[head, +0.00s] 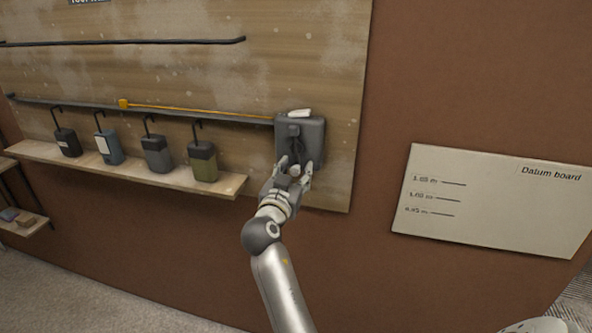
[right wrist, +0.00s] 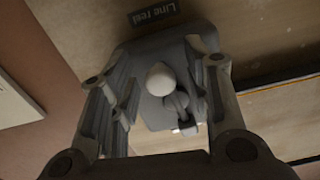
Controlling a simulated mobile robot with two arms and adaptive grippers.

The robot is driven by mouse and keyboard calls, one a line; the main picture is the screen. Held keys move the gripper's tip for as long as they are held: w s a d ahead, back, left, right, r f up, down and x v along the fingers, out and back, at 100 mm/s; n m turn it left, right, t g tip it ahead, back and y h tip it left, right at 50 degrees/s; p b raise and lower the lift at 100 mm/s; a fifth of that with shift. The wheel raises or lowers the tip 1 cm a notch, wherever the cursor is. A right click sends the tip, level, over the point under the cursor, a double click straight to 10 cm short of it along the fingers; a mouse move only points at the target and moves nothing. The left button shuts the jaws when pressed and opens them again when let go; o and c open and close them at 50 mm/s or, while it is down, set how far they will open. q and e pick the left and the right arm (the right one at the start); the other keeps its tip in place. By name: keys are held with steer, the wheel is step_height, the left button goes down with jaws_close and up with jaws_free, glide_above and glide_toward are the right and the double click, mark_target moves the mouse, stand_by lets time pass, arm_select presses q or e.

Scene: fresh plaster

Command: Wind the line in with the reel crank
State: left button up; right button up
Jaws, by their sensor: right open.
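The line reel (head: 314,140) is a dark grey box on the wooden wall panel, left of the panel's right edge. Its crank (right wrist: 177,102) ends in a pale rounded knob (right wrist: 161,78); the knob also shows low on the reel in the head view (head: 295,170). An orange line (head: 200,111) runs left from the reel to a yellow-orange end piece (head: 123,103). My right gripper (head: 293,168) is open at the reel's lower front. Its fingers stand on either side of the knob, apart from it in the wrist view. My left gripper is not in view.
A shelf (head: 225,185) left of the reel holds several hanging containers, among them a green-grey one (head: 203,161). Dark rails (head: 130,41) cross the panel. A datum board (head: 490,200) is on the brown wall at right. The wall between is clear.

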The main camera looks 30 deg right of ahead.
steer(key=shift+c, duration=0.9)
jaws_close()
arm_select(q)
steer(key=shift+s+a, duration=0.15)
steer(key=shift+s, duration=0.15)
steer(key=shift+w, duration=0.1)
